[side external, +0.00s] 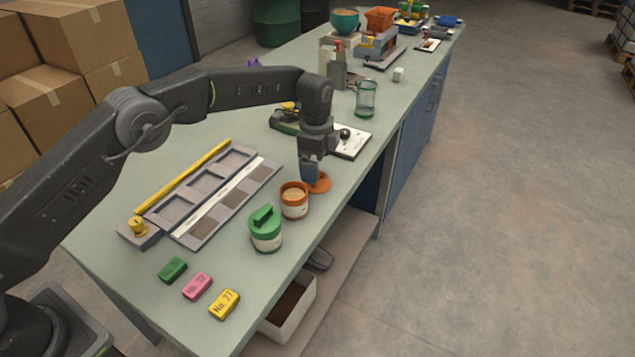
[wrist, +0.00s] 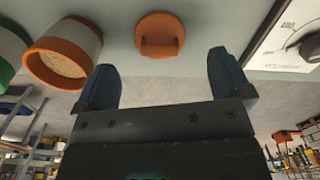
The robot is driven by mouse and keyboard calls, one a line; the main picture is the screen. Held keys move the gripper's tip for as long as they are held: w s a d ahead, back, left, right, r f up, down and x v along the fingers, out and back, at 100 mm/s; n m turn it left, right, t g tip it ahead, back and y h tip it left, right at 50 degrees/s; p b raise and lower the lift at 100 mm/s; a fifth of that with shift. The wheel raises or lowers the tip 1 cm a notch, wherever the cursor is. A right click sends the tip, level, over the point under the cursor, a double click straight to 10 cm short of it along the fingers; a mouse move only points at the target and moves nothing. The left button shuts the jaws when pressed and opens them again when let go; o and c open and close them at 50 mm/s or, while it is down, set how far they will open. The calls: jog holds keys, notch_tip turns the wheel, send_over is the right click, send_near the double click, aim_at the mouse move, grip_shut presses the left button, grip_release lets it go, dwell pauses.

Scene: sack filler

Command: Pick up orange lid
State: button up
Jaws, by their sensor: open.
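The orange lid (side external: 318,182) is a round disc with a raised grip, lying on the bench near its right edge. In the wrist view the lid (wrist: 159,36) lies beyond the fingertips, roughly between them and apart from both. My gripper (side external: 309,174) is open and empty, pointing down just above or beside the lid; it also shows in the wrist view (wrist: 160,75) with its two blue fingers spread. An open jar with an orange rim (side external: 294,201) and pale grainy contents stands just in front of the lid. It also shows in the wrist view (wrist: 66,53).
A jar with a green lid (side external: 265,229) stands close to the open jar. A sectioned tray (side external: 215,192) lies to the left. A white board with a dark knob (side external: 352,142) and a glass jar (side external: 366,99) are behind. Green, pink and yellow blocks (side external: 197,286) lie in front.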

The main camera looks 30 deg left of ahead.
aim_at(323, 185)
notch_tip(323, 185, down, 5)
jog(key=shift+r, duration=0.1)
jog(key=shift+c, duration=0.4)
jog(key=c, duration=0.9)
